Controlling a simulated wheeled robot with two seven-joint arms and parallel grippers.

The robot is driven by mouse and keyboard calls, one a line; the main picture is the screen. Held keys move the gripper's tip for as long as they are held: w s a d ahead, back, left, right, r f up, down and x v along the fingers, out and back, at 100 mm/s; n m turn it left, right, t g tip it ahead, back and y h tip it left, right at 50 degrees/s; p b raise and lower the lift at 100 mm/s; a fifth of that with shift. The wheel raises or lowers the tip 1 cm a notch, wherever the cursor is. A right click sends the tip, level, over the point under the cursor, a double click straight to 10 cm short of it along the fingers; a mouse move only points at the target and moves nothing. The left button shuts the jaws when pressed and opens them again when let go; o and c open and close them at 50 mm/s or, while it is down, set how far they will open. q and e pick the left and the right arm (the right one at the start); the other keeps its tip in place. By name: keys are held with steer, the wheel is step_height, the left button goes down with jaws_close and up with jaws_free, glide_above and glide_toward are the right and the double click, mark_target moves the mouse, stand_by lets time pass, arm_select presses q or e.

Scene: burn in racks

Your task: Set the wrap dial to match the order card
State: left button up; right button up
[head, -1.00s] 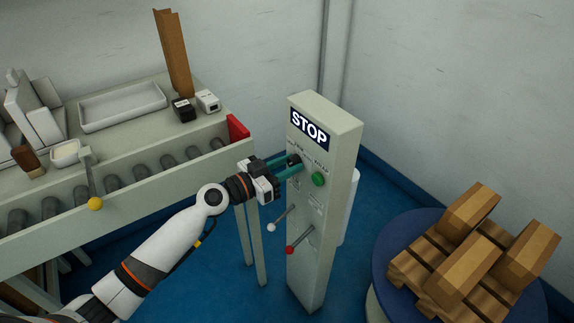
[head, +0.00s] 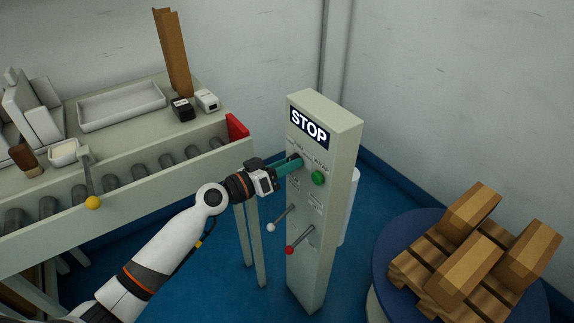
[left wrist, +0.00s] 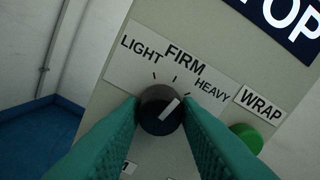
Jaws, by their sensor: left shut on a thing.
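The wrap dial (left wrist: 160,110) is a round dark knob with a white pointer mark, on the front of the grey control post (head: 318,235). In the left wrist view, the pointer slants up and right, toward the HEAVY mark; LIGHT and FIRM are printed to its left and above. My left gripper (head: 292,163) has its teal fingers on either side of the dial and is shut on it; the fingers cover its sides. In the head view, the gripper and its fingers largely hide the dial. I can make out no readable order card. My right gripper is out of view.
A green button (head: 318,178) sits close beside the dial, below the STOP sign (head: 309,125). A white-knobbed lever (head: 271,227) and a red-knobbed lever (head: 290,250) stick out below. A roller conveyor (head: 150,183) is at left, a round blue turntable (head: 384,262) with boxes at right.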

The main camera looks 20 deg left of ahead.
arm_select(q)
steer(key=shift+n, duration=1)
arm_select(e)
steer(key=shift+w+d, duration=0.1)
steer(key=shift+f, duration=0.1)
arm_select(q)
steer(key=o, duration=1)
steer(key=shift+b+v, duration=1.35)
steer(key=shift+v, duration=4.65)
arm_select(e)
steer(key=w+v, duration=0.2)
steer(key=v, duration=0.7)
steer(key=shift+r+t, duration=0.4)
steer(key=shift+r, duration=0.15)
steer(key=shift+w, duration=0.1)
